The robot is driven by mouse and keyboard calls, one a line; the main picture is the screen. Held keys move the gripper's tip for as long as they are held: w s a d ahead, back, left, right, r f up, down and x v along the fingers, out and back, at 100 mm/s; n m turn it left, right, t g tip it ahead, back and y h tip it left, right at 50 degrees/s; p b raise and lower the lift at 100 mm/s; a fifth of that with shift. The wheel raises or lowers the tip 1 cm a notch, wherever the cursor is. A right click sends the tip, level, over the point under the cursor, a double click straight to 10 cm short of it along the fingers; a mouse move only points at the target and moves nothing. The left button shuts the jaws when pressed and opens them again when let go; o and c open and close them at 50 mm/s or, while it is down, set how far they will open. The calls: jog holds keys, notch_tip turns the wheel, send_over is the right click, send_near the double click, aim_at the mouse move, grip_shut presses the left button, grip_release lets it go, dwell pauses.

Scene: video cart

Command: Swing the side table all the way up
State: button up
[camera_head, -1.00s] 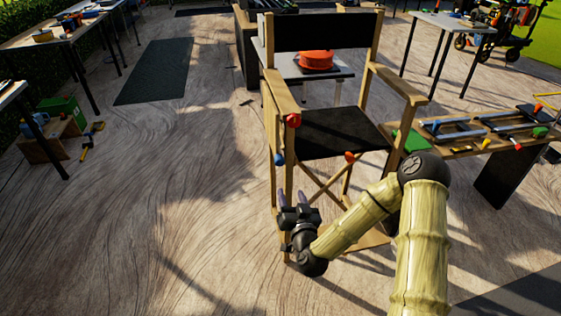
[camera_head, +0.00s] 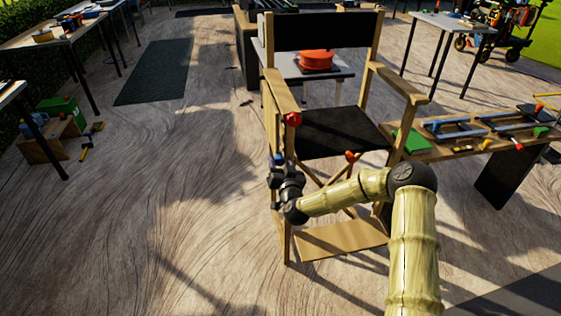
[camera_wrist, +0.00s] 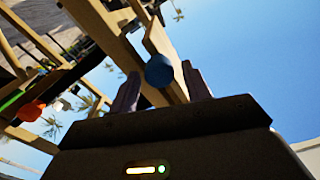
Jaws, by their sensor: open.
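A tall wooden folding chair (camera_head: 325,130) with black seat and back stands in the middle of the head view. In the wrist view a flat wooden board (camera_wrist: 163,42), apparently the side table hanging down at the chair's left side, carries a round blue knob (camera_wrist: 159,71). The knob also shows in the head view (camera_head: 279,158). My gripper (camera_head: 278,166) is at the chair's front left, pointing up at the knob. In the wrist view its open fingers (camera_wrist: 160,88) stand on either side of the knob and board edge. Contact cannot be told.
A red knob (camera_head: 293,119) sits at the left armrest's front, and an orange knob (camera_head: 350,157) at the seat's front edge. A low bench with tools (camera_head: 460,150) stands close on the right.

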jog(key=shift+x, duration=0.8)
jog(key=c, duration=1)
jog(key=shift+w, duration=0.1)
jog(key=shift+w, duration=0.1)
